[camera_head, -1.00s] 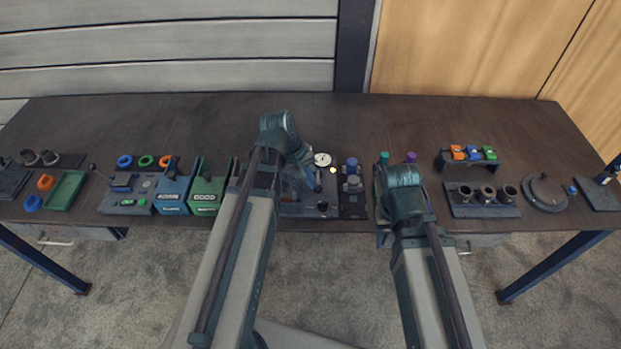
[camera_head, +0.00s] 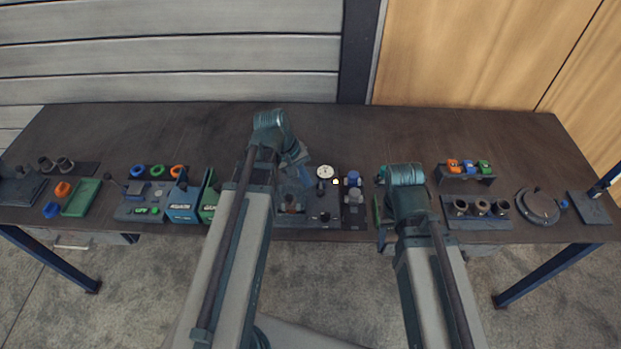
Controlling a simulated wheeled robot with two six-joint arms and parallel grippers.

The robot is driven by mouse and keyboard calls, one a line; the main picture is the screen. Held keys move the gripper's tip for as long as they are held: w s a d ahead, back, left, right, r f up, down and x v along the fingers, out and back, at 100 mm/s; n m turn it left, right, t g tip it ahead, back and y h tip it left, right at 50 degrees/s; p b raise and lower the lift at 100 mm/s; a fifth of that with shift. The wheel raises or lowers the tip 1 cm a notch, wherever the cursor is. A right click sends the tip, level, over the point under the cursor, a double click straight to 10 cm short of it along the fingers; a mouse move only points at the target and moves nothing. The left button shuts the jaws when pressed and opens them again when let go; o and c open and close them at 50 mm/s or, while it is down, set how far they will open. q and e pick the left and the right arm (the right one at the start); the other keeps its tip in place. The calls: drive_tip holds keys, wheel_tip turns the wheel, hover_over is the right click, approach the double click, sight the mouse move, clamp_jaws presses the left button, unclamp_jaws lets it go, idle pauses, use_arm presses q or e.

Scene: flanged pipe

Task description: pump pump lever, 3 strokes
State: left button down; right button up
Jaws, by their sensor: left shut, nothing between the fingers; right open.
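A dark base plate (camera_head: 309,222) with a white-faced gauge (camera_head: 325,172) sits near the table's front edge, in the middle. A small dark upright part (camera_head: 321,187) stands just below the gauge; I cannot tell for sure whether it is the pump lever. My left gripper (camera_head: 304,178) is shut and empty, reaching down over this plate, left of the gauge. Whether it touches anything there is too small to tell. My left arm hides the plate's left side. My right wrist hangs over the table right of the plate, and its fingers are hidden behind my arm.
Left are a blue bin (camera_head: 183,205), a partly hidden green bin (camera_head: 208,208), a green tray (camera_head: 82,198) and several coloured rings. Blue-capped parts (camera_head: 353,180) stand right of the gauge. Further right are a rack of cups (camera_head: 480,208) and a round disc (camera_head: 538,207). The table's back is clear.

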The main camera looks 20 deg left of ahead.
use_arm(q)
drive_tip(key=w+p+v, duration=0.1)
drive_tip(key=p+v, duration=0.4)
drive_tip(key=v, duration=0.1)
drive_tip(key=shift+s+r, duration=0.25)
drive_tip(key=shift+s, duration=0.3)
use_arm(e)
wheel_tip(320, 180, up, 6)
use_arm(q)
drive_tip(key=shift+a, duration=0.1)
drive_tip(key=s+d+f+m+g+y+b, duration=0.1)
drive_tip(key=s+d+m, duration=0.3)
drive_tip(key=d, duration=0.4)
drive_tip(key=s+d+f+m+y+b, duration=0.3)
drive_tip(key=s+d+f+m, duration=0.1)
drive_tip(key=d+m, duration=0.3)
drive_tip(key=shift+s+d+g+y, duration=0.4)
drive_tip(key=shift+s+d, duration=0.05)
drive_tip(key=shift+s, duration=0.25)
use_arm(e)
wheel_tip(320, 180, down, 4)
